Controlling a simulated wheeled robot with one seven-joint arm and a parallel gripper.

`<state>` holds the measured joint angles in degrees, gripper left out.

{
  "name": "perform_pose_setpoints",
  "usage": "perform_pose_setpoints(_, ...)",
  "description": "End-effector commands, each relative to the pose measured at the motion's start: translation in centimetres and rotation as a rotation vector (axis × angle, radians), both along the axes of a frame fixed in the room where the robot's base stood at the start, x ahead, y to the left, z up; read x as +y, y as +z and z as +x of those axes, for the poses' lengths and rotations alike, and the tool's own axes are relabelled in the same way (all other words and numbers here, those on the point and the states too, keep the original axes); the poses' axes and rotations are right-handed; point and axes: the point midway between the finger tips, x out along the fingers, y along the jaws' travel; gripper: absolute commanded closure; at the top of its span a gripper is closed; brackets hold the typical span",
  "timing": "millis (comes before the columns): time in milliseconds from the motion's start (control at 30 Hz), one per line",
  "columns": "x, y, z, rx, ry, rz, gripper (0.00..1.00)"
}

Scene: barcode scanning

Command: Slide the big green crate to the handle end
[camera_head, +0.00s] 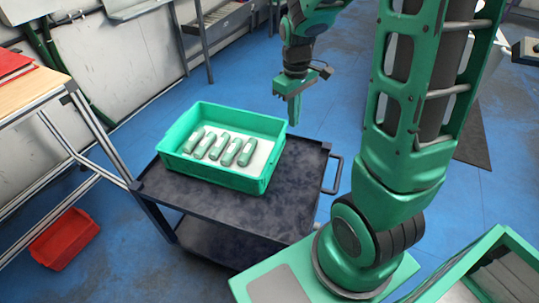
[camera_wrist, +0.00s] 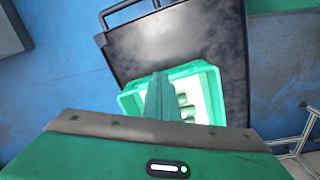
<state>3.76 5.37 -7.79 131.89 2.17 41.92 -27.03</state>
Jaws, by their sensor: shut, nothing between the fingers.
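The big green crate (camera_head: 212,177) sits upright on the dark top of a cart (camera_head: 262,213), with several pale green cylinders (camera_head: 230,152) inside on a white bottom. In the wrist view, the crate (camera_wrist: 205,70) is at the lower end of the cart top, away from the handle. The cart's handle (camera_head: 335,174) is at the right end in the head view and at the upper left in the wrist view (camera_wrist: 125,10). My gripper (camera_head: 294,120) is shut and empty, near the crate's far right corner. Its fingers (camera_wrist: 160,80) hide part of the crate in the wrist view; contact cannot be told.
Bare cart top lies between the crate and the handle. A wooden-topped table (camera_head: 25,90) stands at the left, with a red bin (camera_head: 63,238) on the floor below. Blue floor (camera_head: 130,235) surrounds the cart. A metal-legged bench (camera_head: 205,25) stands behind.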

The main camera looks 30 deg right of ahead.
Motion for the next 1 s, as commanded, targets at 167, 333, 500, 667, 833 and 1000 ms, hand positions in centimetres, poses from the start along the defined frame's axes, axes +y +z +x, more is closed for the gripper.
perform_pose_setpoints(167, 2.1, -4.1, 4.4, 0.010, 0.181, 0.011, 1.00)
perform_pose_setpoints(333, 4.2, -7.9, 7.7, 0.010, 0.333, 0.026, 1.00)
perform_pose_setpoints(500, 5.9, -10.7, 9.6, 0.007, 0.436, 0.038, 1.00)
perform_pose_setpoints(667, 6.5, -11.9, 10.4, 0.005, 0.476, 0.043, 1.00)
perform_pose_setpoints(833, 6.6, -13.3, 10.4, 0.006, 0.482, 0.045, 1.00)
perform_pose_setpoints(1000, 6.6, -16.1, 10.3, 0.010, 0.480, 0.045, 1.00)
